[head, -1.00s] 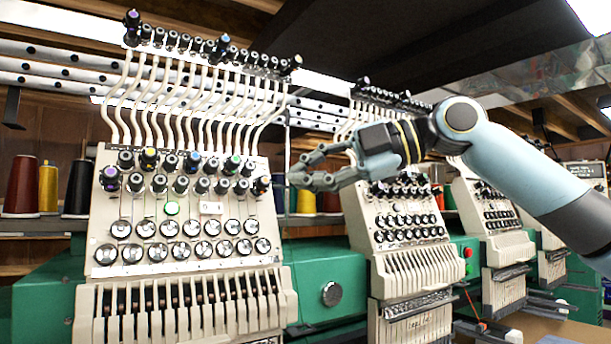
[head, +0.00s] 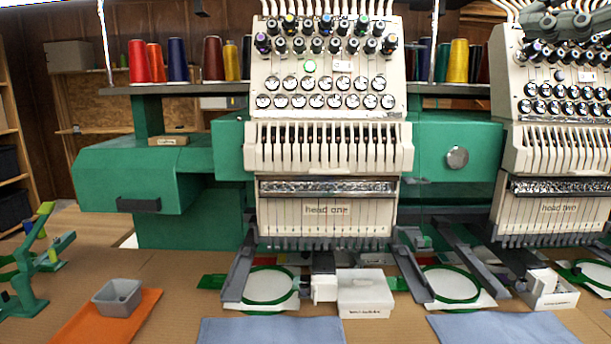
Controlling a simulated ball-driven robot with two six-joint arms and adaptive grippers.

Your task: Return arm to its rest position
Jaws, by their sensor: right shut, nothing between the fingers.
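My right gripper (head: 552,27) shows at the top right edge of the head view, grey and partly cut off by the frame. It is shut and empty, in front of the upper part of the second embroidery head (head: 556,130), whose panel reads "head two". Most of my right arm is outside the view. My left gripper is not in view.
The first embroidery head (head: 325,150), marked "head one", stands in the middle. Hoops (head: 268,285), a white box (head: 364,296) and blue cloths (head: 270,331) lie on the table. A grey bin (head: 117,297) sits on an orange cloth (head: 90,325) at left.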

